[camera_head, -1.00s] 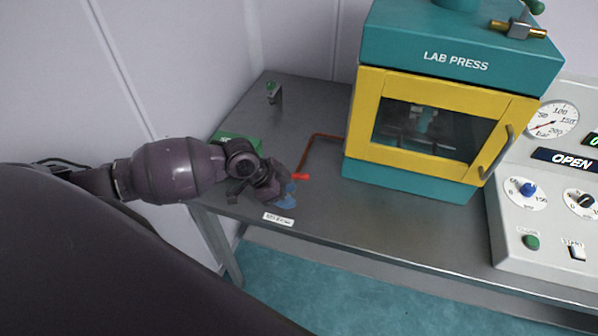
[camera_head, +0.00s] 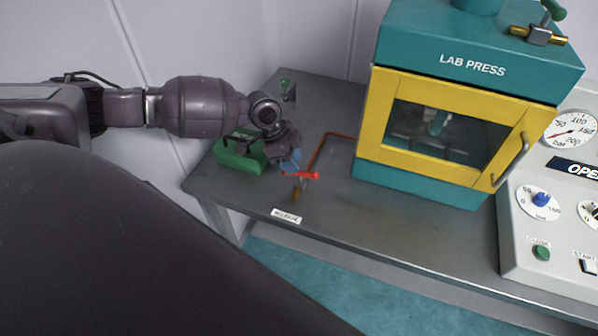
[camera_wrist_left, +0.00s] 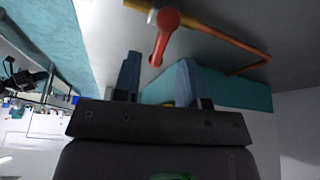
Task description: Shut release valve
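The release valve has a red lever (camera_head: 302,175) on a small brass body (camera_head: 297,192). It stands near the table's front edge, behind a white label (camera_head: 287,215). In the head view the lever lies sideways, and a copper pipe (camera_head: 323,146) runs behind it. My left gripper (camera_head: 291,160) is just behind the lever. In the left wrist view its two blue fingers (camera_wrist_left: 159,75) stand apart, and the red lever (camera_wrist_left: 163,38) reaches toward the gap between their tips. I cannot tell whether a finger touches it. My right gripper is not in view.
A green box (camera_head: 238,152) sits under my left wrist. The teal and yellow lab press (camera_head: 453,125) stands right of the valve, with a control panel (camera_head: 545,230) farther right. The table (camera_head: 365,215) is bare between valve and press.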

